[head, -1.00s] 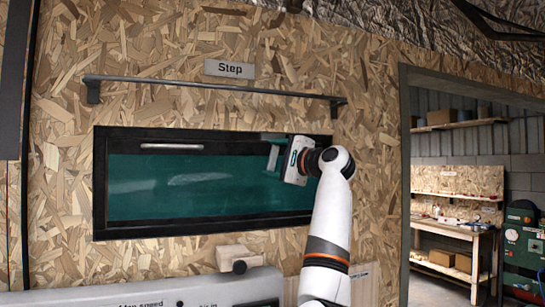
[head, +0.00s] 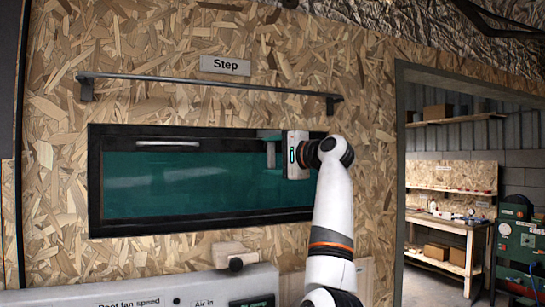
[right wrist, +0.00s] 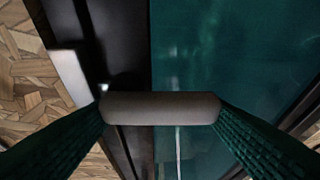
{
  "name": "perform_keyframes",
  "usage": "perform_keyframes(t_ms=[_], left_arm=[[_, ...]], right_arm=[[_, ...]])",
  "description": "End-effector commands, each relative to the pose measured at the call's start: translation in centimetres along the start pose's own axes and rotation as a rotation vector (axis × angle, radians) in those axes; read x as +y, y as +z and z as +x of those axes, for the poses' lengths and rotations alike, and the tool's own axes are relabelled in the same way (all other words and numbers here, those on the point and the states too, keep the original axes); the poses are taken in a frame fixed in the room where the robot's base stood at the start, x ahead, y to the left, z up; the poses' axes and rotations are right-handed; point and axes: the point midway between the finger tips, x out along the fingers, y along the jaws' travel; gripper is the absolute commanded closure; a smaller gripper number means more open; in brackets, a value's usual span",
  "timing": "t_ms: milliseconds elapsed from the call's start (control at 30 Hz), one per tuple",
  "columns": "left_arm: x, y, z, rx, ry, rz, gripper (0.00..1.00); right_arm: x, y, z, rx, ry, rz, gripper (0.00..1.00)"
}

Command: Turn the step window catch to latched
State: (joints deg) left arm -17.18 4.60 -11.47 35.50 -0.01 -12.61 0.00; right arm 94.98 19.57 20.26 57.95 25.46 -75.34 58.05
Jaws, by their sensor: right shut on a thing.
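The step window (head: 190,185) is a dark-framed green pane in the chipboard wall, under a "Step" sign (head: 225,65). My right gripper (head: 270,148) is at the upper right of the window, by the top frame. In the right wrist view a grey, rounded catch handle (right wrist: 160,108) lies between the two dark green fingers, which are shut on it. It spans from over the dark frame to over the pane. The head view mostly hides the catch behind the gripper, so I cannot tell whether it is latched. My left gripper is out of view.
A second silver handle (head: 168,143) sits at the window's upper left. A dark rail (head: 210,88) runs above the window. A grey control panel (head: 165,290) and a wooden block with a black knob (head: 236,264) are below. A doorway with a workbench (head: 465,225) is at right.

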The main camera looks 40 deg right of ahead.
Motion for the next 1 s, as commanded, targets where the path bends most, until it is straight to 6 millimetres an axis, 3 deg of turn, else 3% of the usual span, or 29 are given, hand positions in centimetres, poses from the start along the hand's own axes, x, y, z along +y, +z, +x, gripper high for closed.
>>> perform_keyframes(t_ms=[33,67,167,567,1000], left_arm=[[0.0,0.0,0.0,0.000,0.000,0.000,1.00],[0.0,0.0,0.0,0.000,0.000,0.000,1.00],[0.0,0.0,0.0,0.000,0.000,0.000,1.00],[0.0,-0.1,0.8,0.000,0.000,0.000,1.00],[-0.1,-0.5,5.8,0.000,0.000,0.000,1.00]], right_arm=[[-0.4,-0.1,0.2,0.004,-0.012,-0.001,0.55],[-0.4,-0.1,0.2,0.004,-0.012,-0.001,0.28],[-0.4,-0.1,0.2,0.003,-0.010,-0.001,0.11],[-0.3,0.0,-0.8,-0.001,-0.001,-0.002,0.11],[-0.6,-0.1,-9.4,0.000,-0.001,-0.002,0.11]])
